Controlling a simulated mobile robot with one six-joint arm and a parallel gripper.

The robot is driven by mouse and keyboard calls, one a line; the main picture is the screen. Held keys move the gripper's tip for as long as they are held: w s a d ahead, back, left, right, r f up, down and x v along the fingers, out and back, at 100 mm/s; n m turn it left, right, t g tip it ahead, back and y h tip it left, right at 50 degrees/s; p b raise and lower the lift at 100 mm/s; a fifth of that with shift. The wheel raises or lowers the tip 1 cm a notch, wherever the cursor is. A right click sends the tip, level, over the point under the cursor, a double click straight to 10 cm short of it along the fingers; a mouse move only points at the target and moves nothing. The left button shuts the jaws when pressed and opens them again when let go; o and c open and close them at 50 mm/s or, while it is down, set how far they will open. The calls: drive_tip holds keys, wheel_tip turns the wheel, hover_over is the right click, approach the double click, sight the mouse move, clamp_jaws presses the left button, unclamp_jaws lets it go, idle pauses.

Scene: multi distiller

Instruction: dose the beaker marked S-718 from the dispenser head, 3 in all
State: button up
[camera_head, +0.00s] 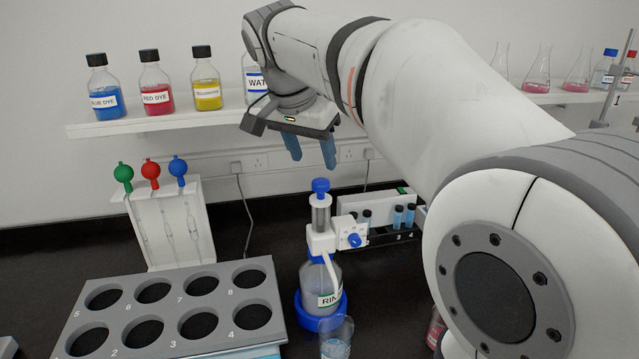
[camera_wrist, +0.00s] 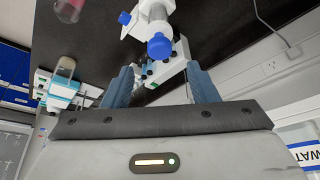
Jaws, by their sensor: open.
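The dispenser head (camera_head: 322,240), white with a blue top knob (camera_head: 320,185) and a blue side knob, sits on a bottle labelled "RIN…" (camera_head: 318,285) in a blue ring base. A glass beaker (camera_head: 337,342) with pale blue liquid stands in front of it at the bottom edge, partly cut off. No S-718 mark is readable. My gripper (camera_head: 311,160) is open and empty above the dispenser, its blue fingers pointing down, apart from the top knob. In the wrist view the dispenser (camera_wrist: 158,22) appears beyond the open fingers of my gripper (camera_wrist: 160,72).
A grey rack with numbered empty holes (camera_head: 175,290) stands at front left. A pipette stand (camera_head: 180,235) and a small vial rack (camera_head: 385,238) stand behind. A shelf (camera_head: 140,127) holds dye bottles and flasks. My arm covers the right side.

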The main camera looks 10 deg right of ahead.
sight(321, 181)
drive_tip(key=x, duration=0.6)
drive_tip(key=shift+d+f, duration=0.15)
drive_tip(key=shift+f, duration=0.05)
clamp_jaws()
idle(0.4)
